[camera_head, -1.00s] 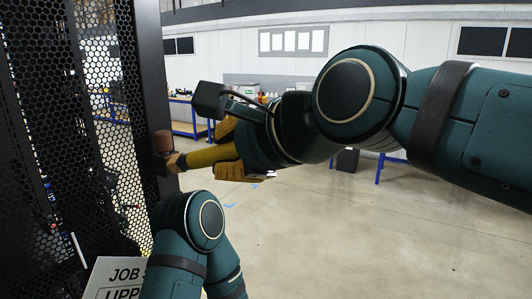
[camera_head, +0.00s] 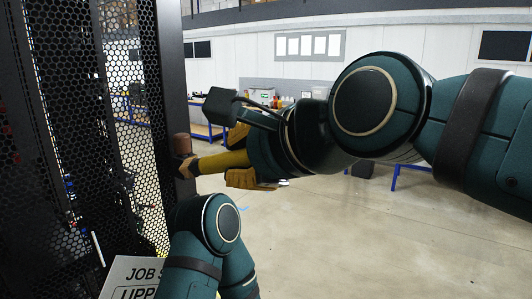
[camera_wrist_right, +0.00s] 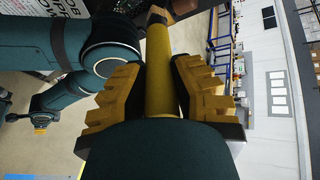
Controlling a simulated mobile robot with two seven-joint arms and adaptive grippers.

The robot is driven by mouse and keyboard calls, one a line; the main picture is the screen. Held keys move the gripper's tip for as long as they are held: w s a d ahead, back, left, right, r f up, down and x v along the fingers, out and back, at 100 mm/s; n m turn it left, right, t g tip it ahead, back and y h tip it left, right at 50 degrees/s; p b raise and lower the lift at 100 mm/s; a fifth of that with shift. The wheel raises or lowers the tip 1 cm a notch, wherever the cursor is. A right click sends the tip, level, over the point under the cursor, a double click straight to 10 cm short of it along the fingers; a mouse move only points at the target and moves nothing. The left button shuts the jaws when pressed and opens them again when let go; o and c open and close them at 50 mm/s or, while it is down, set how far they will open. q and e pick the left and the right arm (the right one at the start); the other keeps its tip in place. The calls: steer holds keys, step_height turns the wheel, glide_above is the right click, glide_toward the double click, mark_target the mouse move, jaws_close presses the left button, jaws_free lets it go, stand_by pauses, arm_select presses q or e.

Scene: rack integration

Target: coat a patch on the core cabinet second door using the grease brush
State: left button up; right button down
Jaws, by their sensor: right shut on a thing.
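No coated patch can be made out. My left arm shows at the bottom; its gripper is outside the head view, and only a small yellow-tipped end (camera_wrist_right: 40,122) shows in the wrist view.
A white sign with "JOB" on it (camera_head: 130,275) is at the bottom left, partly hidden by my left arm. Blue-framed workbenches (camera_head: 205,133) stand at the back by the white wall.

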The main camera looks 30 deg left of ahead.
steer(key=shift+s, duration=0.3)
steer(key=shift+d+b, duration=0.35)
steer(key=shift+d, duration=0.15)
steer(key=shift+s+d+b, duration=0.2)
steer(key=shift+d+b, duration=0.9)
steer(key=shift+d, duration=1.4)
steer(key=shift+s+d+b, duration=0.1)
steer(key=shift+d+b, duration=0.5)
steer(key=shift+d, duration=0.9)
